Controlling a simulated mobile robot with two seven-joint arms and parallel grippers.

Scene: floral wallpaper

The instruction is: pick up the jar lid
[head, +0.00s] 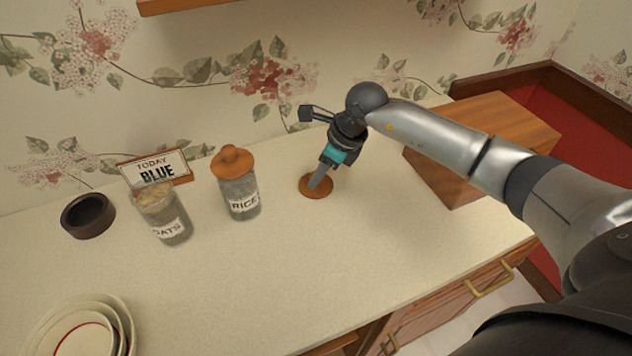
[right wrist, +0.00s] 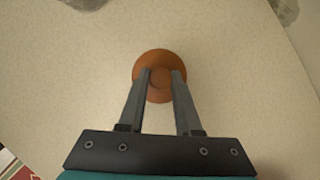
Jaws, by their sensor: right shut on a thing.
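The jar lid (head: 316,190) is a round orange-brown wooden disc with a knob, lying on the pale counter right of the rice jar. It also shows in the right wrist view (right wrist: 159,92). My right gripper (head: 315,186) points down at the lid, its fingers shut on the knob; they also show on either side of the knob in the right wrist view (right wrist: 160,78). The oats jar (head: 166,217) stands open-topped to the left. The rice jar (head: 239,190) has a similar wooden lid (head: 232,161) on it. My left gripper is not in view.
A dark round bowl (head: 88,215) and a sign reading "TODAY BLUE" (head: 156,168) stand at the left. Stacked plates (head: 84,328) lie at the front left. A wooden box (head: 470,150) stands right of my right gripper. The counter's middle front is clear.

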